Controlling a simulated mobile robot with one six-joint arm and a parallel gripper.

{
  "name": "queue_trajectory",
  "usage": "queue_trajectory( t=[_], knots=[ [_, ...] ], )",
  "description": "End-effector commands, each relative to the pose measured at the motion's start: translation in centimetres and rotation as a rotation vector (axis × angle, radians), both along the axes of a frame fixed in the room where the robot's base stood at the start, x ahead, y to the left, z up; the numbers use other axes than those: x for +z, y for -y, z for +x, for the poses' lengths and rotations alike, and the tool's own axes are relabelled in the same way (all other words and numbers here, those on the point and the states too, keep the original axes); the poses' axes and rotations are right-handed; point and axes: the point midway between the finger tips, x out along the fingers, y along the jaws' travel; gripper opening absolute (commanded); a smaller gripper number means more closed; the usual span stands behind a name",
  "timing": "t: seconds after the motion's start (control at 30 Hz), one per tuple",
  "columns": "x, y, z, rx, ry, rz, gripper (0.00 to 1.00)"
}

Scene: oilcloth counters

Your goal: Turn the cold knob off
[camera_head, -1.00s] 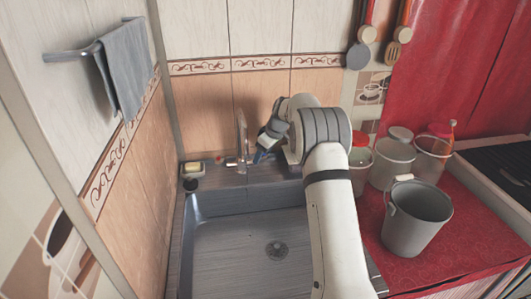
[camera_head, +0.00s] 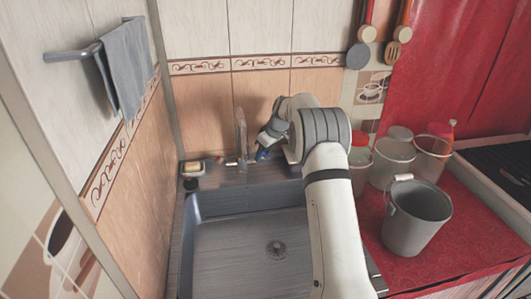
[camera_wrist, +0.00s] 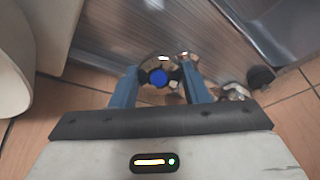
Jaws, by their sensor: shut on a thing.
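The cold knob, with a round blue cap (camera_wrist: 158,78), sits between my gripper's two blue fingers in the wrist view. My gripper (camera_wrist: 161,74) is shut on it. In the head view my gripper (camera_head: 263,154) is at the back ledge of the sink, just right of the tap (camera_head: 241,138), and its fingers and my wrist hide most of the knob. A small red-marked part (camera_head: 219,160) shows left of the tap. I cannot see clearly whether water runs from the spout.
The grey sink basin (camera_head: 235,245) is empty. A soap dish (camera_head: 193,168) stands at its back left corner. Jars (camera_head: 392,158) and a grey bucket (camera_head: 417,220) stand on the red cloth right of my arm. A towel (camera_head: 122,70) hangs on the left wall.

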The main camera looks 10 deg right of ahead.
Motion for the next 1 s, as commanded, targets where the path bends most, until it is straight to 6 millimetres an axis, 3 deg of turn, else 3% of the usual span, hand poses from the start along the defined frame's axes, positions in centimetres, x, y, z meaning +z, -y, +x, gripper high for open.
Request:
queue_trajectory(
  t=[0.23,0.57,0.6,0.83,1.0],
  knots=[
    [0.05,0.1,0.09,-0.159,-0.076,0.054,0.18],
    [0.02,0.1,0.09,-0.177,-0.085,0.061,0.18],
    [0.02,0.1,0.09,-0.177,-0.085,0.061,0.44],
    [0.03,0.08,0.08,-0.175,-0.084,0.06,0.62],
    [0.02,0.05,0.08,-0.174,-0.085,0.061,0.63]
  ],
)
